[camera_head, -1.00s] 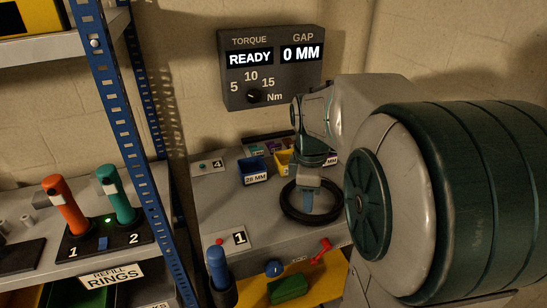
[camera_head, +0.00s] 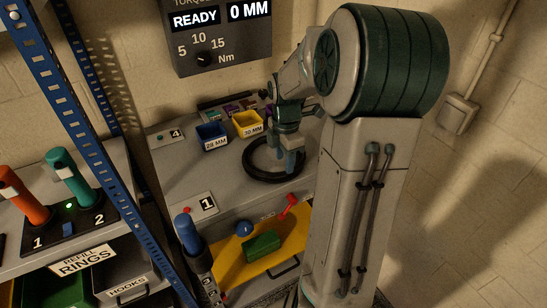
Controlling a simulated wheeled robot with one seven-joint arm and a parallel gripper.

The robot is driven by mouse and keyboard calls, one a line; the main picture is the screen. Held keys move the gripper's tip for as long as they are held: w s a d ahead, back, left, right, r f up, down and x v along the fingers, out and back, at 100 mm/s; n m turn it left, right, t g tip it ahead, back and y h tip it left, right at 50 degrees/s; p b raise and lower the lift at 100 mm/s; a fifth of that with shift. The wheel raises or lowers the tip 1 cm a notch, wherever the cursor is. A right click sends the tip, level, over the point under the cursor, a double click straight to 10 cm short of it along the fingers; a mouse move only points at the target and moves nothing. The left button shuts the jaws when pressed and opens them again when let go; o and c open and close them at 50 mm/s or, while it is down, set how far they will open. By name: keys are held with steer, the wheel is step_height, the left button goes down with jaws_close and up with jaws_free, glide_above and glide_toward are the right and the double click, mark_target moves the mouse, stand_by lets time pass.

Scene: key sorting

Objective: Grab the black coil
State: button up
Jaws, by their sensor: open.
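The black coil (camera_head: 257,174) is a dark ring lying flat on the grey bench (camera_head: 178,186), near the middle of the head view. My gripper (camera_head: 290,163) is over the right part of the ring, pointing down, with its blue-grey fingers at the ring's band. The gripper is open. Part of the ring's right side is hidden behind the fingers. I cannot tell whether the fingers touch the ring or straddle its band.
Behind the ring stand a blue bin (camera_head: 212,136) and a yellow bin (camera_head: 247,124). A yellow drawer (camera_head: 233,277) holding a green block (camera_head: 262,243) is below the bench front. A blue post (camera_head: 77,110) and shelf stand left. A torque panel (camera_head: 222,40) hangs behind.

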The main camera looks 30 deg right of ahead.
steer(key=shift+s+d+f, duration=0.15)
steer(key=shift+f, duration=2.5)
jaws_close()
